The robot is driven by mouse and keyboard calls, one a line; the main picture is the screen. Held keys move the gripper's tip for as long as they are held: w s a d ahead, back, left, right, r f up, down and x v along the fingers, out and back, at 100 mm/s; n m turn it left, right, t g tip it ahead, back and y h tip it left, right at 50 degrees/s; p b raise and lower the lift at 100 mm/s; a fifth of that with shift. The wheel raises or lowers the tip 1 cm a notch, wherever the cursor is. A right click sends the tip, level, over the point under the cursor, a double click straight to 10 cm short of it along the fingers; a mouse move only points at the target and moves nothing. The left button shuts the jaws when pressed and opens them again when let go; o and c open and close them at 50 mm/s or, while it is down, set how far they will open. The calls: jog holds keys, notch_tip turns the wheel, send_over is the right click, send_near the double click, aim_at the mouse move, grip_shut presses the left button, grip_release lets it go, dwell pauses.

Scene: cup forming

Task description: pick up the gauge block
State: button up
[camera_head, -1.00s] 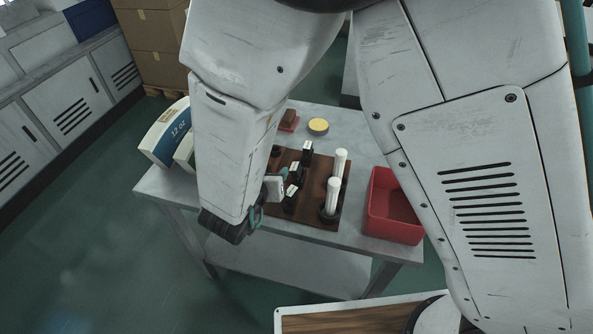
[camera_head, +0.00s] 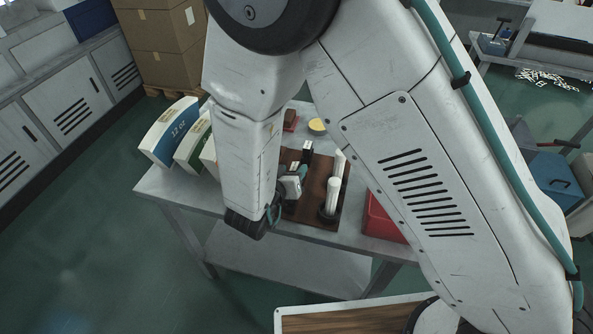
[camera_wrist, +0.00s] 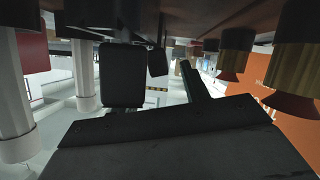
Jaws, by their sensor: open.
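My gripper (camera_head: 296,180) is low over the brown board (camera_head: 318,170) on the grey table, its jaws open. In the wrist view, which looks upside down, its two dark fingers (camera_wrist: 158,80) stand apart. A small dark block (camera_wrist: 157,62) shows between and beyond them, apart from both; I cannot tell for certain that it is the gauge block. In the head view a small black piece with a white top (camera_head: 307,146) stands on the board just beyond my gripper. My forearm and gripper hide the left part of the board.
White cylinders (camera_head: 332,195) stand on the board right of my gripper and show at left in the wrist view (camera_wrist: 87,75). Wood-and-black pieces (camera_wrist: 297,70) stand at right there. A red bin (camera_head: 382,220), yellow disc (camera_head: 317,125) and cartons (camera_head: 168,132) share the table.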

grip_shut()
